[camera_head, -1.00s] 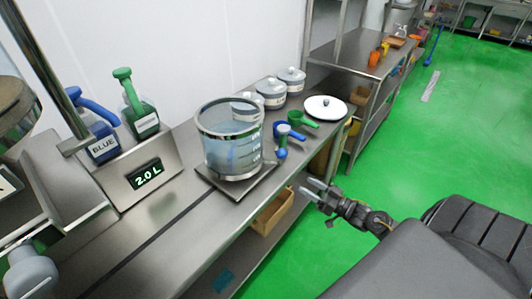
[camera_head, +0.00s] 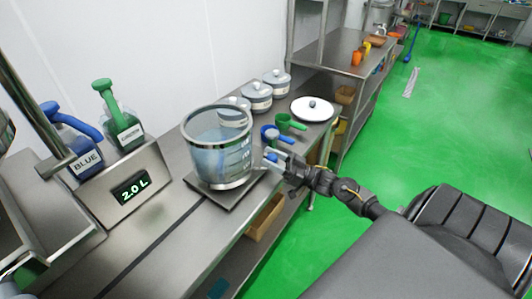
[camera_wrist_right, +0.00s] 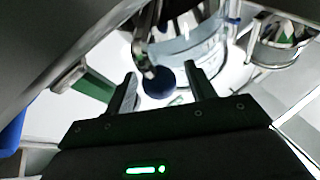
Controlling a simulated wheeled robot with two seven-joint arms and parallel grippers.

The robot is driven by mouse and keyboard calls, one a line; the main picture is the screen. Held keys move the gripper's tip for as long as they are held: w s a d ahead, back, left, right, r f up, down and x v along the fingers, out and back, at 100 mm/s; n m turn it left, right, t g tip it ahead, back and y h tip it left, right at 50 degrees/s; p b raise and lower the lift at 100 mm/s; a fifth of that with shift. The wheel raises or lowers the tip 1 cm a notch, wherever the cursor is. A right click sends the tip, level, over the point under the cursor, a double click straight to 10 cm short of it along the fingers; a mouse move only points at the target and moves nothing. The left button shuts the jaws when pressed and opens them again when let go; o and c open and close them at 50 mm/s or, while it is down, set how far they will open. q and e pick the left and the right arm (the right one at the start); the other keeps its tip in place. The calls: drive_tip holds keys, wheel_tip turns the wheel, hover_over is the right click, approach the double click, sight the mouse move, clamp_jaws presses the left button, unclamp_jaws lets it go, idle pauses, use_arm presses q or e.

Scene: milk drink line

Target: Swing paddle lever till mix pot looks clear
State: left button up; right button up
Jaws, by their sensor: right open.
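The mix pot (camera_head: 215,160) is a clear vessel with a metal rim, holding pale bluish, cloudy-looking liquid. It stands on a dark square plate (camera_head: 226,196) on the steel counter. The paddle lever's dark blue ball knob (camera_wrist_right: 159,83) shows between my right fingertips in the wrist view, with a metal rod rising from it beside the pot (camera_wrist_right: 190,45). My right gripper (camera_head: 272,160) is open at the pot's right side, its fingers on either side of the knob; I cannot tell whether they touch it.
A blue scoop (camera_head: 275,134) and a green scoop (camera_head: 289,122) lie behind my right gripper. Lidded jars (camera_head: 257,96) and a white lid (camera_head: 312,109) stand farther back. Blue (camera_head: 80,150) and green-topped (camera_head: 122,125) jugs and a 2.0 L display (camera_head: 131,187) are at left.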

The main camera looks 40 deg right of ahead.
drive_tip(key=shift+x, duration=1)
clamp_jaws()
